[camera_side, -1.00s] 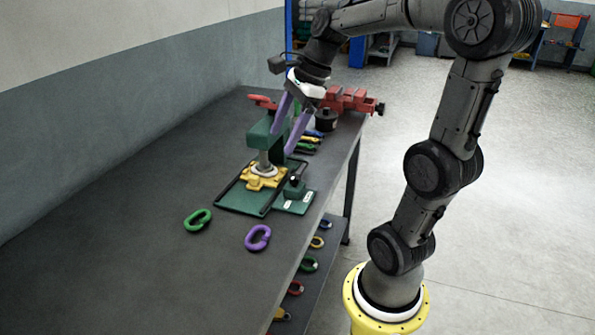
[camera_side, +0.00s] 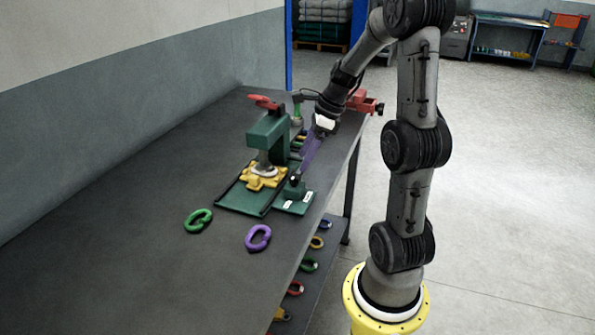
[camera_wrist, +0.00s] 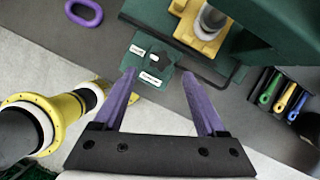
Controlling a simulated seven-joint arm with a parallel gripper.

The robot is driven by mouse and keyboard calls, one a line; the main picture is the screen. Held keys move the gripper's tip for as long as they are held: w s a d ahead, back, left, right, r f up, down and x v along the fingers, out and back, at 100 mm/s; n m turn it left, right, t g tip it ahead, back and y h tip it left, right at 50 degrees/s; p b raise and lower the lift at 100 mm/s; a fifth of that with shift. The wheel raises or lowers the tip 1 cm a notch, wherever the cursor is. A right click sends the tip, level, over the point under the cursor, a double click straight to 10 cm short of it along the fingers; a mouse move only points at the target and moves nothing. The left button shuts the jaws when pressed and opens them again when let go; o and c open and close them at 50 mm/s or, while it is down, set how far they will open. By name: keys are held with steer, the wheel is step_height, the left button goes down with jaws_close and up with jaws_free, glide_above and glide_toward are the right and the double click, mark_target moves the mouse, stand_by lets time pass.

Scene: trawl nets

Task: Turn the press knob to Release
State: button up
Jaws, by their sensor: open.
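The press (camera_side: 268,132) is green with a red handle on top and a yellow die (camera_side: 262,179) under its ram. I cannot read the labels or tell where the knob points. My gripper (camera_wrist: 158,74) is open, with two purple fingers and nothing between them. In the side view its fingers (camera_side: 300,170) reach down close to the knob; contact is unclear.
A green link (camera_side: 197,220) and a purple link (camera_side: 258,237) lie on the table in front of the press. A rack of coloured-handled tools (camera_wrist: 280,93) stands to the right in the wrist view. A red vise (camera_side: 363,102) is behind my gripper. The table's left is clear.

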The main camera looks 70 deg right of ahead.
mark_target(295, 176)
steer(key=shift+x, duration=2.75)
steer(key=shift+c, duration=0.3)
jaws_close()
